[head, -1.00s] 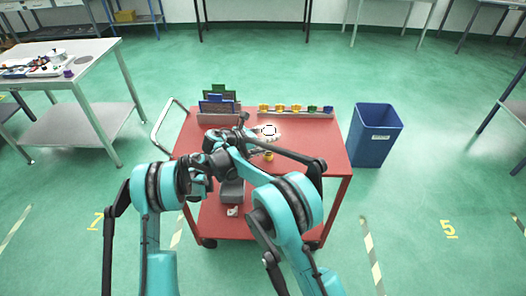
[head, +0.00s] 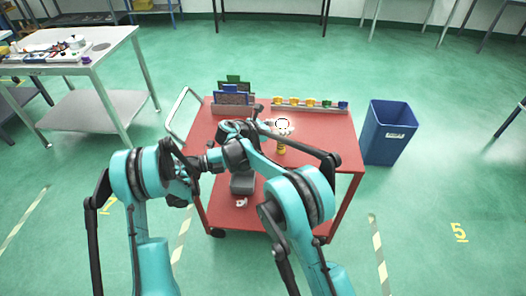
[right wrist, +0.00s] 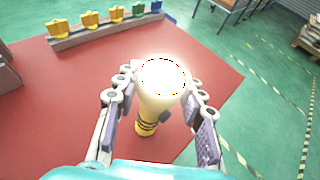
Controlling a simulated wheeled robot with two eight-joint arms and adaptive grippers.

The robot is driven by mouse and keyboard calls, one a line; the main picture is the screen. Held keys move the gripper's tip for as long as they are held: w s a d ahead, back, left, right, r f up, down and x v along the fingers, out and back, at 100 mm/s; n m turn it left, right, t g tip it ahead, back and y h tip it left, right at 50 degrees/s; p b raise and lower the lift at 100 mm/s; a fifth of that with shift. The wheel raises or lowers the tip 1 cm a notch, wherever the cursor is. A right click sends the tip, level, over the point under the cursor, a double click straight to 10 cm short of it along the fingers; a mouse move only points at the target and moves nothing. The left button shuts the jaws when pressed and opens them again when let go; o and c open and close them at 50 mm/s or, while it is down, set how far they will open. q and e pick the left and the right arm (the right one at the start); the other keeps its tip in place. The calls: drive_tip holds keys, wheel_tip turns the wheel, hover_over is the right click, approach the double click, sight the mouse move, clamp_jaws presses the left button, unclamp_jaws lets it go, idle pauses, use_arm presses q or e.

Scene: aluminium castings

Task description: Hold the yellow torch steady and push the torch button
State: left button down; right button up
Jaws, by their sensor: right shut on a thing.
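The yellow torch (head: 282,149) stands upright above the red cart top, its wide head glowing bright white. In the right wrist view the torch (right wrist: 147,124) is between the finger pads, with dark bands on its yellow body and a dark part on its side. My right gripper (head: 281,125) is shut on the torch just below the head; its fingers (right wrist: 158,97) lie on both sides. I cannot make out the torch button. My left arm reaches in from the left, but its gripper is not clear among the crossing arm links.
The red cart (head: 335,148) carries a rail (head: 312,106) of coloured parts along its back edge and a rack of upright panels (head: 233,96) at back left. A blue bin (head: 389,133) stands right of the cart. The cart's right side is clear.

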use_arm(q)
drive_tip(key=shift+s+a, duration=0.15)
drive_tip(key=shift+a, duration=0.2)
use_arm(e)
drive_tip(key=o, duration=1.4)
drive_tip(key=shift+w, duration=0.1)
drive_tip(key=shift+c, duration=0.2)
drive_tip(key=shift+a, duration=0.1)
